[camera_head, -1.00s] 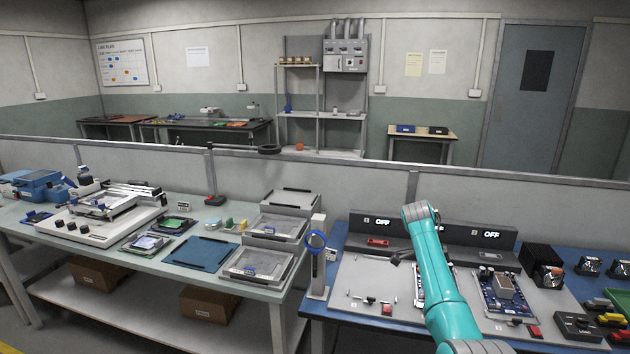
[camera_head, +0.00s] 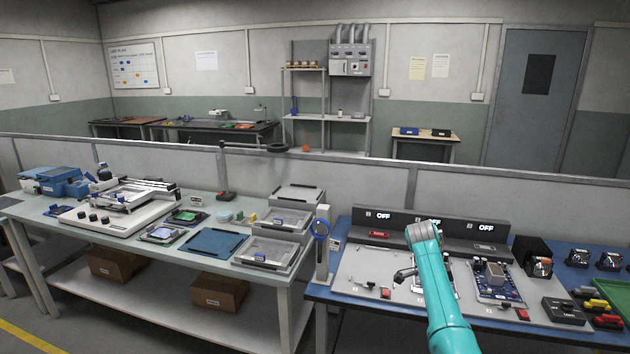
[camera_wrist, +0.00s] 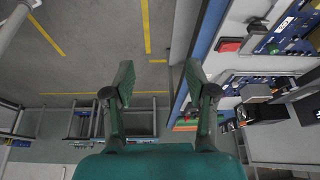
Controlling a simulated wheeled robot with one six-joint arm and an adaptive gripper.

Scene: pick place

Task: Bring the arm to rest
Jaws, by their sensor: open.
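My teal arm rises from the bottom of the head view, bent at its top in front of the blue workbench (camera_head: 350,296). My gripper (camera_wrist: 160,80) shows in the wrist view with its two teal fingers spread wide and nothing between them. Beyond the fingers are grey floor and yellow floor lines. The blue bench's edge runs close along the right of the fingers. In the head view, most of the gripper is hidden behind the arm; a small dark part juts out to the arm's left.
The blue bench carries a circuit board (camera_head: 497,284), a black control box (camera_head: 565,311) and a grey console (camera_head: 450,236) with several OFF displays. A blue ring stand (camera_head: 322,245) is at its left end. A pale bench (camera_head: 115,243) with grey trays (camera_head: 262,254) stands left.

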